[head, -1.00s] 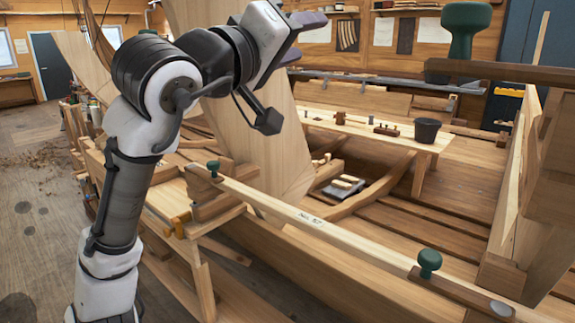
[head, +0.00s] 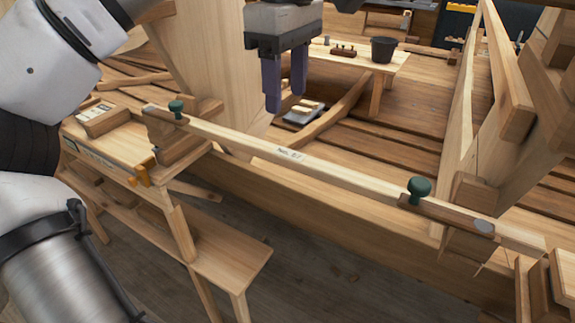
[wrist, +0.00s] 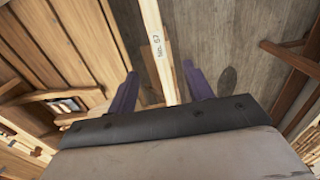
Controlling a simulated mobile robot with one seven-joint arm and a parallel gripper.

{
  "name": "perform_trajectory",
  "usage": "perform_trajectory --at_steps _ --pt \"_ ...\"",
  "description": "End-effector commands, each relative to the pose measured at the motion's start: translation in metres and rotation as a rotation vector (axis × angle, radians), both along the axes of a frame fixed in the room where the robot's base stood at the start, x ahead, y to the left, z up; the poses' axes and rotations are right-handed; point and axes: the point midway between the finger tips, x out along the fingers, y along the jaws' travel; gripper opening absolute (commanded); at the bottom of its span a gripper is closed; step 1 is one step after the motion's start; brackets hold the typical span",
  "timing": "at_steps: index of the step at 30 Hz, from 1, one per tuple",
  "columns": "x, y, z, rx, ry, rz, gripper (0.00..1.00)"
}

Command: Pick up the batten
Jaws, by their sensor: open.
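The batten (head: 340,174) is a long, thin, pale strip marked "No. 57". In the head view it runs from upper left to lower right over the bench and the hull. A green knob (head: 177,108) stands near its left end, and another green knob (head: 419,188) on a brown bar stands near its right end. My gripper (head: 285,101) hangs fingers down, purple fingers apart and empty, above the batten's labelled middle. In the wrist view the batten (wrist: 153,38) shows between the open fingers, beyond them. I see no contact; the exact height gap is unclear.
A small bench (head: 215,250) stands at the lower left below the batten. Hull frames and planks (head: 505,80) rise at the right. Behind, a low table (head: 350,57) carries a dark bucket (head: 383,49). Space directly around the batten's middle looks clear.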

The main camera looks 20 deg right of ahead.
Motion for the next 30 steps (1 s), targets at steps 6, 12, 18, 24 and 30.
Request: perform_trajectory --at_steps 6,12,18,24,30 --pt "0.000 0.000 -0.036 -0.002 0.003 -0.005 0.51" --pt "0.000 -0.001 -0.051 -0.003 0.000 -0.004 0.51" --pt "-0.002 -0.002 -0.069 0.000 0.002 -0.004 0.51" --pt "-0.002 -0.003 -0.098 -0.002 0.001 -0.003 0.51" --pt "-0.002 -0.004 -0.104 -0.003 -0.001 -0.003 0.51"
